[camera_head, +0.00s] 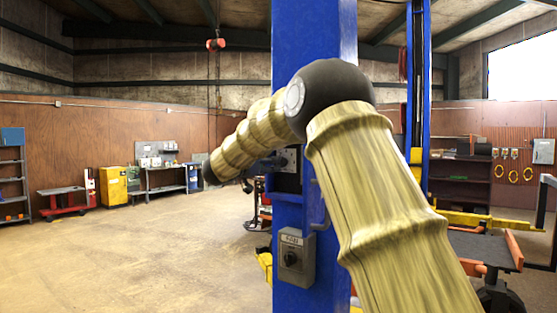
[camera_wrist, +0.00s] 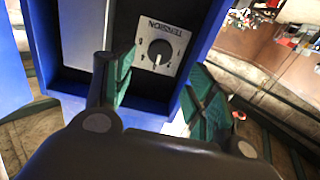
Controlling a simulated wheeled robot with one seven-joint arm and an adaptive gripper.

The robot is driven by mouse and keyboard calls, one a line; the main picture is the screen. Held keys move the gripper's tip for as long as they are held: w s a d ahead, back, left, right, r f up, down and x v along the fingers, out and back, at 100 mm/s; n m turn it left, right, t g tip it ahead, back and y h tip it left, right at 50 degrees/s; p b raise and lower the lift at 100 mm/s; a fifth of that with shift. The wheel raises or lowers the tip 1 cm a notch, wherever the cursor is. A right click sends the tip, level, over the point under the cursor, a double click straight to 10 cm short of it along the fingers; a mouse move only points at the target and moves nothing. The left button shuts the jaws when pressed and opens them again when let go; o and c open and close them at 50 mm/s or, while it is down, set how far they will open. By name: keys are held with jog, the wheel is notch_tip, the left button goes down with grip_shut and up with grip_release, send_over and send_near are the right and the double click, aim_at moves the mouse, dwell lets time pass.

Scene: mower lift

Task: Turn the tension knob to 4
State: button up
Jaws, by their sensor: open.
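The tension knob (camera_wrist: 160,51) is a dark round knob on a pale plate (camera_wrist: 177,34) lettered TENSION, which appears upside down in the wrist view. A light pointer mark seems to face the lower side of the picture; the scale numbers are too small to read. My gripper (camera_wrist: 160,88) is open, with its green-padded fingers on either side of the view below the knob. The fingers look apart from the knob, with nothing between them. In the head view the plate (camera_head: 291,158) shows on the blue post, partly hidden by my arm.
The plate sits in a dark recess (camera_wrist: 85,85) with blue edges close to my fingers. A grey switch box (camera_head: 294,257) with a black rotary knob is lower on the blue post (camera_head: 313,30). The floor at left is clear. A yellow cabinet (camera_head: 113,186) stands far back.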

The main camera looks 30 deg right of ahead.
aim_at(283, 162)
jog(key=p+x, duration=0.3)
jog(key=x, duration=0.4)
jog(key=shift+c, duration=0.5)
jog(key=shift+d, duration=0.1)
jog(key=c, duration=0.9)
